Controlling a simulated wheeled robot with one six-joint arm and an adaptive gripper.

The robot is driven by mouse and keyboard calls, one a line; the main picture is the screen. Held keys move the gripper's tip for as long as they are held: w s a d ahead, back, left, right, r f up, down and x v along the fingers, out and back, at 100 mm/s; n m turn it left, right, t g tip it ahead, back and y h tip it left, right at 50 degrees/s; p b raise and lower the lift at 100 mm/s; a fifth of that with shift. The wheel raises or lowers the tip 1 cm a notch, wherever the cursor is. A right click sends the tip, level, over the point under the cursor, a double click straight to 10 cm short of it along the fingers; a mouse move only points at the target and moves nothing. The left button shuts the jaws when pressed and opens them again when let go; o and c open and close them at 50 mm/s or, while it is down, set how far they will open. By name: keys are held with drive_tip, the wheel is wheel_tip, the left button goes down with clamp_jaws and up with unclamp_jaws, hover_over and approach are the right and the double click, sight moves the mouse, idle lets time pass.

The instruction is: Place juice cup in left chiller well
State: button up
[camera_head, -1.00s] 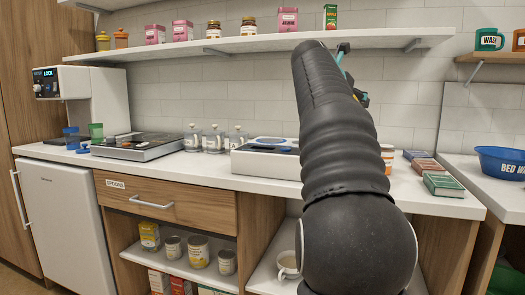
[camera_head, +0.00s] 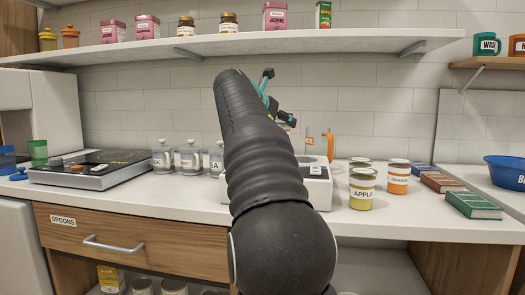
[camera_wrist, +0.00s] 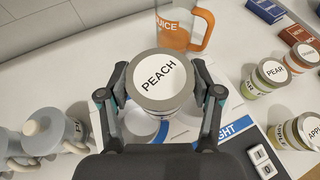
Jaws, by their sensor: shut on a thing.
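My gripper (camera_wrist: 160,95) is shut on a cup labelled PEACH (camera_wrist: 157,74), with one finger on each side of it. The cup's grey-rimmed lid faces the wrist camera. Below it in the wrist view is the white chiller (camera_wrist: 190,134), with a blue label ending in "GHT". A round well shows partly under the cup; the rest is hidden. In the head view my arm covers the chiller's left part, and its white right end (camera_head: 318,190) shows. My gripper (camera_head: 275,98) is partly hidden behind the arm, and the held cup is not visible there.
A juice jug (camera_wrist: 183,25) with an orange handle stands just behind the chiller. Cups labelled APPLE (camera_head: 361,188) and ORANGE (camera_head: 398,177) stand to its right, with a PEAR cup (camera_wrist: 270,75). Books (camera_head: 473,204) lie farther right. Grey canisters (camera_head: 190,157) stand left.

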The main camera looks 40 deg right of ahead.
drive_tip(key=shift+w+a+f+b, duration=0.45)
drive_tip(key=shift+w+f, duration=0.2)
drive_tip(key=shift+f, duration=0.5)
drive_tip(key=shift+w+a+f+b, duration=0.3)
drive_tip(key=shift+w+a+f, duration=0.25)
drive_tip(key=shift+f, duration=0.6)
drive_tip(key=shift+w+a+f+b, duration=0.4)
drive_tip(key=shift+w+f, duration=0.35)
drive_tip(key=shift+f, duration=0.4)
drive_tip(key=shift+f, duration=0.2)
drive_tip(key=o, duration=1.3)
drive_tip(key=shift+r, duration=0.2)
drive_tip(key=v, duration=1.2)
drive_tip(key=shift+p, duration=0.4)
